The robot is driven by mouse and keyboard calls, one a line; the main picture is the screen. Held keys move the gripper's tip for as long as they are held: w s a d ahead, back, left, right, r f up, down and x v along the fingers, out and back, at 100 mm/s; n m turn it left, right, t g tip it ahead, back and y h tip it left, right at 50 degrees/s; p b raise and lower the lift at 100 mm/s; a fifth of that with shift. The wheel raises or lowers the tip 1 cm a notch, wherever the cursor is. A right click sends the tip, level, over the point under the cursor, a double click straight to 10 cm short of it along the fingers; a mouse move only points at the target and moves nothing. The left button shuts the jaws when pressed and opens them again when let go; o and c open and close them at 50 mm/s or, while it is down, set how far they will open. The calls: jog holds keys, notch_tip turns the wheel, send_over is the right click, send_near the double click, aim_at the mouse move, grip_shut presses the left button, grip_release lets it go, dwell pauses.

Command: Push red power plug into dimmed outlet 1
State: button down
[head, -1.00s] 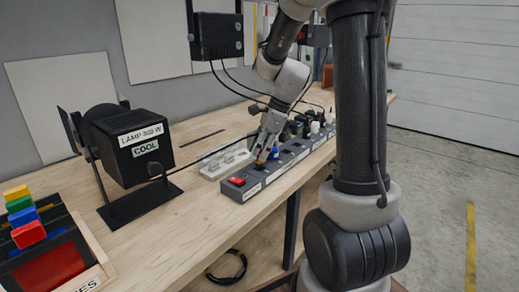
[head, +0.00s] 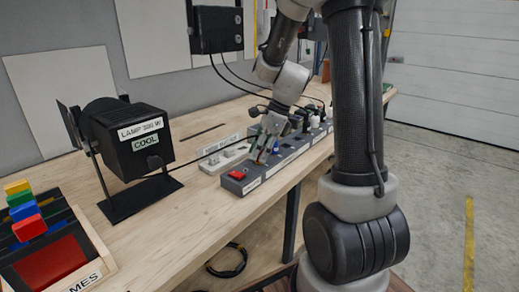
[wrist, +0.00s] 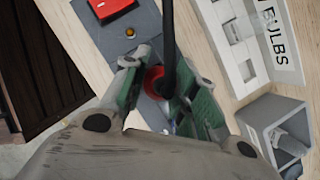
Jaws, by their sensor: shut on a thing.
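The red power plug (wrist: 153,84) is between my gripper's fingers in the wrist view, with its black cord rising past the camera. My gripper (wrist: 155,88) is shut on it, one green-padded finger on each side. The plug is over the grey power strip (wrist: 84,22), close past the amber light. The outlet under the plug is hidden, so I cannot tell how far in it is. In the head view my gripper (head: 264,152) points down at the near part of the strip (head: 240,187), just beyond the red switch (head: 237,174).
A white bulb tray (head: 215,165) lies beside the strip. Several other plugs (head: 315,121) sit along the strip's far part. A black lamp (head: 138,135) stands to the left, and a block rack (head: 95,250) is at the front left. Bare bench lies between them.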

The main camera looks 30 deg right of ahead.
jog(key=shift+f, duration=0.25)
jog(key=c, duration=1)
grip_release()
jog(key=shift+c, duration=0.2)
jog(key=shift+r, duration=0.1)
jog(key=v, duration=1.2)
jog(key=s+a+r+n+t+h, duration=0.1)
jog(key=s+n+h, duration=0.1)
jog(key=s+n, duration=0.8)
jog(key=s+a+r+n+t+h, duration=0.1)
jog(key=s+a+n+h, duration=0.1)
jog(key=s+n, duration=0.7)
jog(key=shift+s+r+n+t, duration=0.3)
jog(key=shift+s+n, duration=0.1)
jog(key=shift+n, duration=1.4)
